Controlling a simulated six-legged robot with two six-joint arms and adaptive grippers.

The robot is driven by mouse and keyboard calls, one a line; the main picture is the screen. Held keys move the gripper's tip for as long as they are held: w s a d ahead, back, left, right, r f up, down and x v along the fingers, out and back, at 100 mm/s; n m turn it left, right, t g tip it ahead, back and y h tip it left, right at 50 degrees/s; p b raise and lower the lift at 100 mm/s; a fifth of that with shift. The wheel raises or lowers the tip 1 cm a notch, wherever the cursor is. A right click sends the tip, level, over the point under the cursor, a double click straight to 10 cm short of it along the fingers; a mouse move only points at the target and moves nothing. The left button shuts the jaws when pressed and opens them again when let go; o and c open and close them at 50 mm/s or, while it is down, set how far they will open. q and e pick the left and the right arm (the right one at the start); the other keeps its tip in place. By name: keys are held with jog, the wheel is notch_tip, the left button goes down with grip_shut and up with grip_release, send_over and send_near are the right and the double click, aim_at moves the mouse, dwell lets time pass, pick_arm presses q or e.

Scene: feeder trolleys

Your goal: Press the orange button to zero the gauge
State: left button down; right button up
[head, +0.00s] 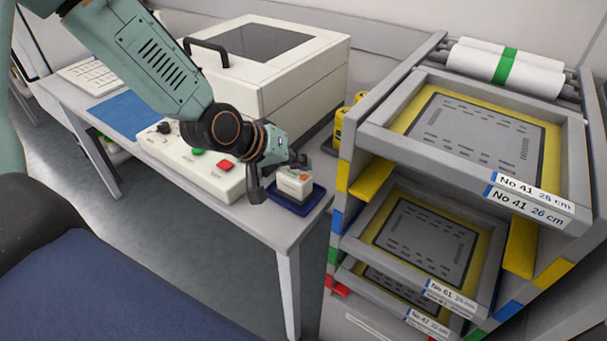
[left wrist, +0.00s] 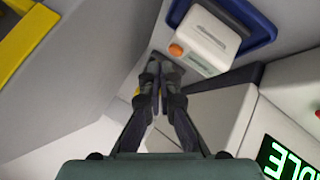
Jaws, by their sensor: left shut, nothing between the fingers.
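The gauge (head: 294,186) is a small off-white block on a dark blue tray (head: 318,197) at the table's near right corner. It also shows at the top of the left wrist view (left wrist: 210,38), with its round orange button (left wrist: 176,49) at its left end. My left gripper (head: 276,176) is at the gauge in the head view and hides part of it. In the left wrist view, the fingers of my left gripper (left wrist: 162,67) are close together and empty, with their tips just left of and below the orange button. I cannot tell whether they touch it. My right gripper is not in view.
A white control panel (head: 176,156) with green and red buttons lies left of the gauge, before a large white machine (head: 290,80). A grey rack (head: 375,135) with framed screens stands close on the right. Yellow cans (head: 340,125) stand between them.

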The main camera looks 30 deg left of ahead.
aim_at(300, 180)
pick_arm(q)
jog(key=shift+f, duration=0.1)
jog(key=shift+f+b, duration=0.35)
jog(key=shift+f, duration=0.4)
dwell(0.7)
jog(key=shift+r, duration=0.1)
jog(key=shift+r+p, duration=0.55)
jog(key=shift+r, duration=0.2)
jog(key=shift+r, duration=0.1)
notch_tip(300, 180, up, 5)
jog(key=p, duration=0.4)
jog(key=shift+p, duration=0.4)
